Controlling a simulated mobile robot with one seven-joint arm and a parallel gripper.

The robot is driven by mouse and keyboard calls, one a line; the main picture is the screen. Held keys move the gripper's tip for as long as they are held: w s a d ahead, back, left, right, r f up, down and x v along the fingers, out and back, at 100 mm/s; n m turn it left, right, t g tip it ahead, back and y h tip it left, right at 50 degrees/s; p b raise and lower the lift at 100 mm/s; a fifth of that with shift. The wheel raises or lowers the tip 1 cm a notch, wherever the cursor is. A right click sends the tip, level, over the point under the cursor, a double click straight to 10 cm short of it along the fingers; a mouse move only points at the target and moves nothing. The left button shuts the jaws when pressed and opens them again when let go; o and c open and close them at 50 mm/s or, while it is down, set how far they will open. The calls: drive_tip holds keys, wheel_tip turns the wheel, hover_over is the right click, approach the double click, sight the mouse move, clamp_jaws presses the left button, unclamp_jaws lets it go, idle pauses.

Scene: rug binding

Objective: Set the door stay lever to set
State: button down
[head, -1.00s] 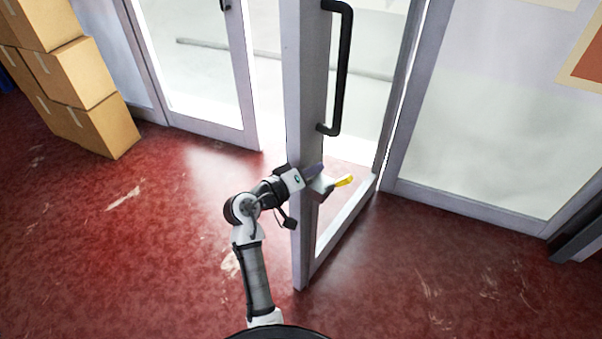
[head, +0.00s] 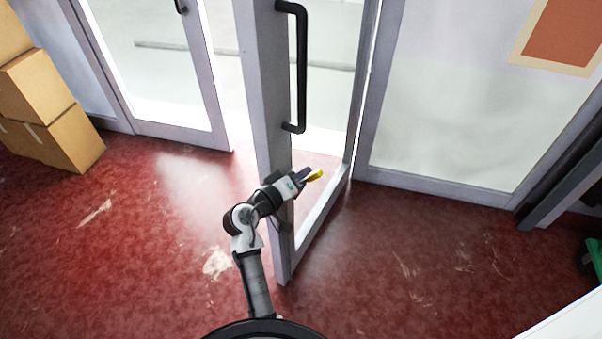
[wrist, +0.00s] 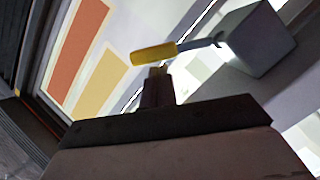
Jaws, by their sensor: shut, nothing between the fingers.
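The door stay lever has a yellow grip (head: 315,175) on a thin grey arm. In the wrist view the yellow grip (wrist: 153,54) shows near the top middle, and the arm runs right to a grey block (wrist: 262,42). The block is on the open glass door's frame (head: 262,100), low down below the pull handle. My gripper (head: 303,175) is at the lever, and in the head view it covers the block. In the wrist view the shut dark fingers (wrist: 157,85) end just under the grip. I cannot tell whether they touch it.
A black pull handle (head: 300,70) is above my gripper. My arm passes close to the door's edge. Cardboard boxes (head: 50,110) are stacked at the left. A white surface (head: 575,325) and a green object (head: 594,255) are at the right. The red floor (head: 400,260) between is clear.

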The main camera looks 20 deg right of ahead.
drive_tip(key=shift+s+d+f+m+b, duration=0.25)
drive_tip(key=shift+m+b, duration=0.25)
drive_tip(key=shift+b, duration=0.15)
drive_tip(key=s+d+f+m+b, duration=0.1)
drive_tip(key=m+b, duration=0.1)
drive_tip(key=b, duration=0.1)
drive_tip(key=shift+s+y, duration=0.1)
drive_tip(key=shift+y, duration=0.3)
drive_tip(key=m+b, duration=0.1)
drive_tip(key=s+d+f+m+b, duration=0.1)
drive_tip(key=b, duration=0.1)
drive_tip(key=shift+t+y, duration=0.4)
drive_tip(key=shift+r+m, duration=0.1)
drive_tip(key=shift+m, duration=0.2)
